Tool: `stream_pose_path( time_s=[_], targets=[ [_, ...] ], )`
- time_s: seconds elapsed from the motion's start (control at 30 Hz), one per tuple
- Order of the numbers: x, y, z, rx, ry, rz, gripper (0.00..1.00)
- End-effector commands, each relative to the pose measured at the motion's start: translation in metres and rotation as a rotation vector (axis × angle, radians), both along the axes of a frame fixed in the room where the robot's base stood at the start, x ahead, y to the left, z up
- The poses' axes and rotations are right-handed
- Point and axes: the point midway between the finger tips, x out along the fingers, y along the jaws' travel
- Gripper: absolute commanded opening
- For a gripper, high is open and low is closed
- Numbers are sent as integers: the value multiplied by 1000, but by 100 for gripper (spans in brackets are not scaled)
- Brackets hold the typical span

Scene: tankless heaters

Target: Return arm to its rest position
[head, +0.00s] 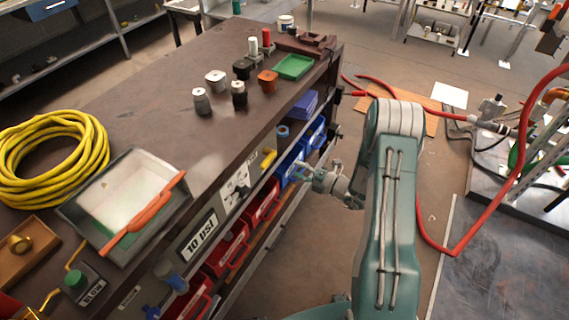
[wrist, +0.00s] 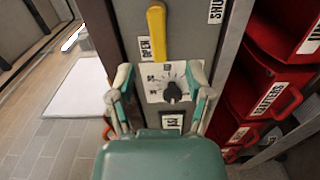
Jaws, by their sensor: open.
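My gripper (head: 318,177) is in front of the side of the workbench in the head view, beside the blue bins. In the wrist view my gripper (wrist: 162,88) is open, its two fingers spread on either side of a black dial knob (wrist: 173,93) on a white scale plate. Nothing is held between the fingers. I cannot tell whether the fingers touch the panel. A yellow lever handle (wrist: 157,34) hangs vertically above the dial, between labels reading OPEN and SHUT. My teal arm reaches in from the lower right of the head view.
The workbench (head: 135,90) carries a coiled yellow hose (head: 50,158), a metal tray (head: 150,165) and several small canisters. Red bins (wrist: 270,92) sit right of the panel. A red hose (head: 512,185) loops right of my arm. Open floor (head: 310,245) lies beside the bench.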

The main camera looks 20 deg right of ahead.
Motion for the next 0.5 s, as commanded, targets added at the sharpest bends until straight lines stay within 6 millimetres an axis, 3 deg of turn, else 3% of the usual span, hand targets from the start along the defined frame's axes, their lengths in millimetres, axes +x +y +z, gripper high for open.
stream_pose_path(
  time_s=[0.13,0.5],
  targets=[
    [-10,-11,0,0,0,-1,66],
    [-12,-12,0,0,0,1,66]
  ],
)
